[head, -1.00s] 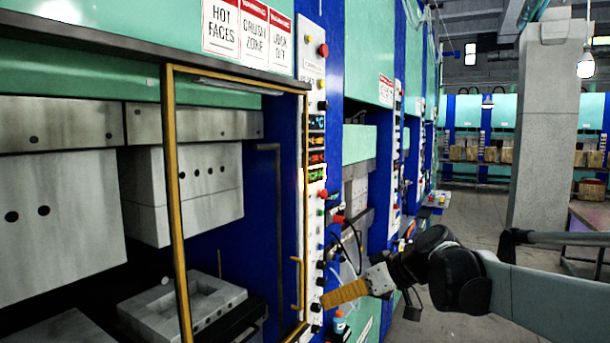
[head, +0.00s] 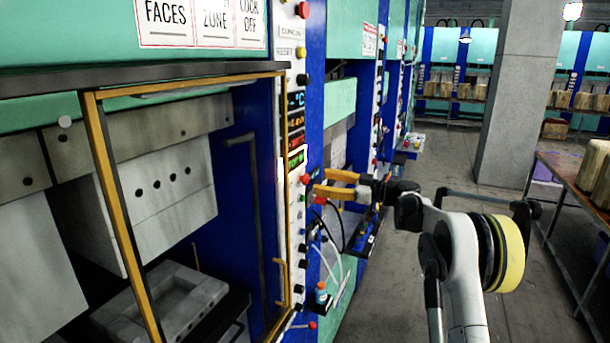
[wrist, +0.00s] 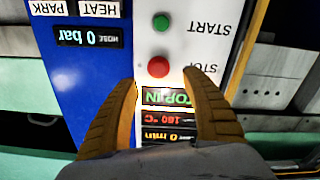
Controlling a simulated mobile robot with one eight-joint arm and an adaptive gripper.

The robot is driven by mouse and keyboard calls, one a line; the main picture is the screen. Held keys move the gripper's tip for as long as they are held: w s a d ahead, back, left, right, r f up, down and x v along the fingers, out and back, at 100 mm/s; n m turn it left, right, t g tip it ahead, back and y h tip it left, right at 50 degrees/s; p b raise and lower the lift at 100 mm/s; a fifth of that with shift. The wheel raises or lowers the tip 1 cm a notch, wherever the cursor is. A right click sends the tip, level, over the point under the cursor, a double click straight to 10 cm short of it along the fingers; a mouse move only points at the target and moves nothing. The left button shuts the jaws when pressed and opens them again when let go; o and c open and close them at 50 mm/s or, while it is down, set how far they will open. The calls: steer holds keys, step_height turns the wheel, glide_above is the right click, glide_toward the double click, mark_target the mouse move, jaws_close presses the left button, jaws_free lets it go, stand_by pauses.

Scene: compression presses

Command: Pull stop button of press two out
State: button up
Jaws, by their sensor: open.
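The red stop button (wrist: 158,67) shows in the wrist view, upside down, on a white control strip, with a partly hidden STOP label beside it. The green start button (wrist: 161,22) is above it in that picture. My gripper (wrist: 162,78) is open and empty, with one yellow finger on either side of the strip and the red button centred just ahead between the tips. I see no contact. In the head view my gripper (head: 322,182) is at the control panel, its two fingers apart; the stop button cannot be made out for certain there.
A display (wrist: 165,97) with green text sits below the button in the wrist view. A yellow guard frame (head: 120,210) stands left of the panel in the head view. Hoses and a small bottle (head: 321,293) are below my gripper. The aisle floor (head: 395,290) is clear.

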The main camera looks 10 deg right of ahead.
mark_target(308, 179)
steer(key=p+x, duration=0.1)
steer(key=x, duration=0.5)
steer(key=shift+w+a, duration=0.1)
steer(key=shift+w, duration=0.1)
jaws_close()
